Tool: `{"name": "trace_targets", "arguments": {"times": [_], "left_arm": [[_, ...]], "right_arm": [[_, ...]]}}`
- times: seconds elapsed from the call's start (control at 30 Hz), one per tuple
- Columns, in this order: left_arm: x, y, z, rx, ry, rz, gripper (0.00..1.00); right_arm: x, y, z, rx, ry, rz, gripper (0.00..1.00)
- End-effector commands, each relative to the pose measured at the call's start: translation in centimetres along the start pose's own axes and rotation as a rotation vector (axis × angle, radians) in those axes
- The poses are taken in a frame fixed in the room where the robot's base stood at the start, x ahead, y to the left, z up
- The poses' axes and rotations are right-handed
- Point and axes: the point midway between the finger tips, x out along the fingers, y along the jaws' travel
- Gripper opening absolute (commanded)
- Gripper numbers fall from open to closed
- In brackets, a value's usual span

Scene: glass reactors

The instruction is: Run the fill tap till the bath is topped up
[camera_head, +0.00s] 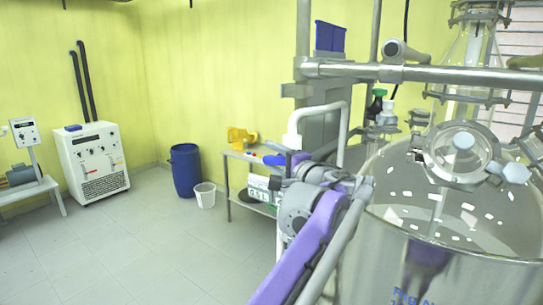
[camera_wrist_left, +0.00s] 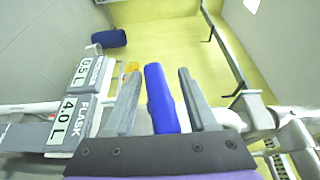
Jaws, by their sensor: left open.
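In the left wrist view a blue lever handle (camera_wrist_left: 163,100), which looks like the fill tap's, lies between the two grey fingers of my left gripper (camera_wrist_left: 156,85). The fingers are apart, with a gap visible on each side of the handle. In the head view my left gripper (camera_head: 286,168) is at the end of the purple arm, beside a white bent pipe (camera_head: 318,109), and a bit of blue (camera_head: 274,160) shows at its tip. A large round steel vessel (camera_head: 400,275), possibly the bath, stands at the right; its water level cannot be made out. My right gripper is not in view.
A metal frame bar (camera_head: 440,74) and glassware (camera_head: 470,50) stand over the vessel. A side table (camera_head: 236,155) holds a yellow jug (camera_head: 237,138). A blue drum (camera_head: 186,170), a white bucket (camera_head: 205,195) and a white cabinet unit (camera_head: 93,160) stand behind. The floor at left is clear.

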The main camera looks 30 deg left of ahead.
Motion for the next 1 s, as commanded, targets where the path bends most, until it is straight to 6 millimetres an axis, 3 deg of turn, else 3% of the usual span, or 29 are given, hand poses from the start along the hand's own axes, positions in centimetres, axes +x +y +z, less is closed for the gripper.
{"name": "trace_targets", "arguments": {"times": [0.37, 0.7, 1.0], "left_arm": [[0.62, 0.05, 0.03, 0.0, 0.0, 0.0, 0.57], [0.6, 0.03, 0.03, 0.0, 0.0, 0.0, 0.0], [0.59, -0.05, 0.0, -0.005, 0.001, 0.011, 0.0]], "right_arm": [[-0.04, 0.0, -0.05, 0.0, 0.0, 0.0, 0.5], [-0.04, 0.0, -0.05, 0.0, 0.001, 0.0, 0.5], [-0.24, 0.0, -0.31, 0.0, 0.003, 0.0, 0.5]]}}
